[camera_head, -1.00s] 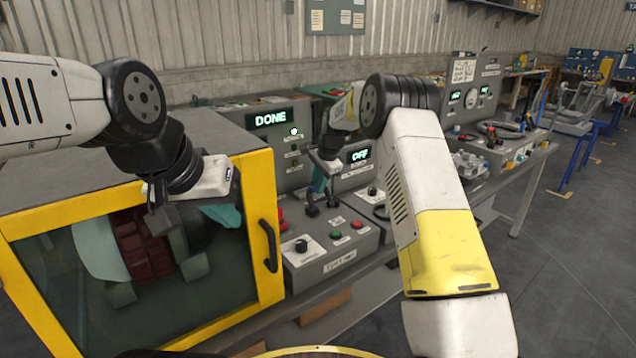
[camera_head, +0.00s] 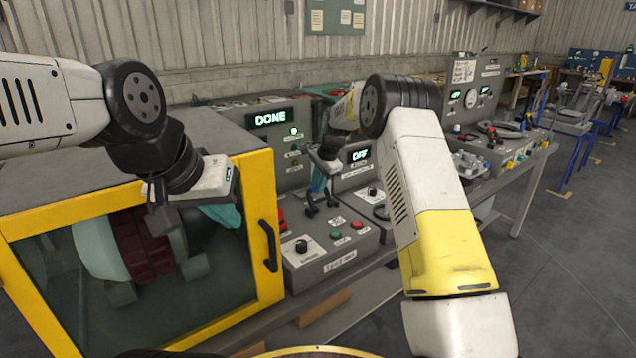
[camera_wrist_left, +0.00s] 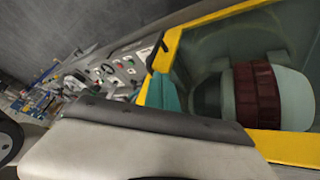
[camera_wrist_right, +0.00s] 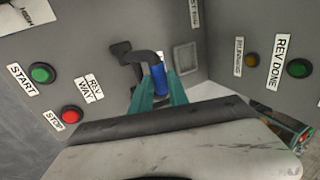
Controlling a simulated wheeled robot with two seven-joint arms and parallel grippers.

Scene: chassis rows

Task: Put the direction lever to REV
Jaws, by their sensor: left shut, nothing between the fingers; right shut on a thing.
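A lever with a blue grip (camera_wrist_right: 159,78) stands on the grey control panel beside a curved black handle (camera_wrist_right: 140,56) in the right wrist view. I cannot read its position marks. My right gripper (camera_wrist_right: 158,100) is shut on the blue grip, with a teal finger on each side. In the head view the right gripper (camera_head: 318,185) is small and partly hidden by its own wrist; black lever parts (camera_head: 312,210) show just below. My left gripper (camera_head: 224,214) is shut and empty, in front of the yellow-framed cabinet; its teal fingers also show in the left wrist view (camera_wrist_left: 166,95).
The panel has a green START button (camera_wrist_right: 42,72), a red STOP button (camera_wrist_right: 71,116) and a REV DONE lamp (camera_wrist_right: 299,68). Displays read DONE (camera_head: 268,119) and OFF (camera_head: 359,155). The yellow cabinet frame (camera_head: 265,205), with its black handle, stands close on the left.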

